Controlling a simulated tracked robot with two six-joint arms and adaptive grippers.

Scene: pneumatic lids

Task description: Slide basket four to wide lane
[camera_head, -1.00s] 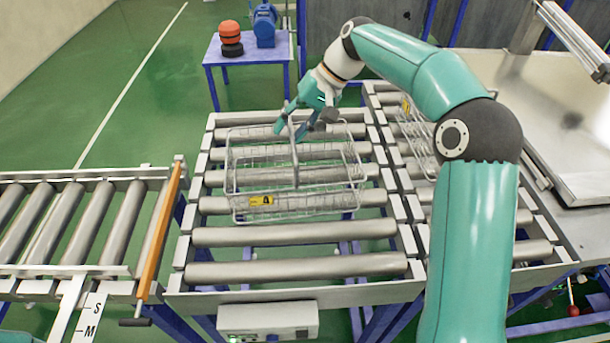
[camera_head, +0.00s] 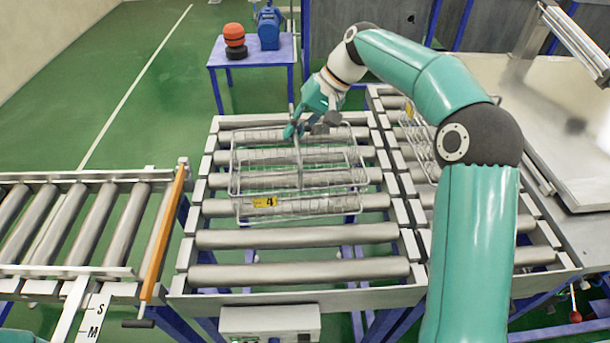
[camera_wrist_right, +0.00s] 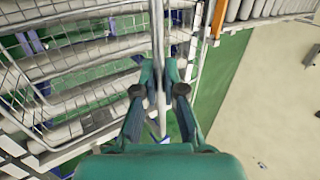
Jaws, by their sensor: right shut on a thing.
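Basket four is a wire basket with a yellow tag marked 4 (camera_head: 264,202). It sits upright on the wide roller section (camera_head: 290,273) in the middle of the head view. Its upright handle (camera_head: 298,165) runs across the top. My right gripper (camera_head: 305,130) is shut on the handle near its far end. In the right wrist view the two fingers (camera_wrist_right: 160,90) pinch the handle bar (camera_wrist_right: 157,40) from both sides, with the basket mesh (camera_wrist_right: 75,55) to the left. My left gripper is not in view.
A narrower roller section (camera_head: 65,225) lies at left, with an orange bar (camera_head: 163,232) along its edge beside the wide section. Another wire basket (camera_head: 418,145) stands on the rollers at right, partly behind my right arm. A small blue table (camera_head: 250,58) stands behind.

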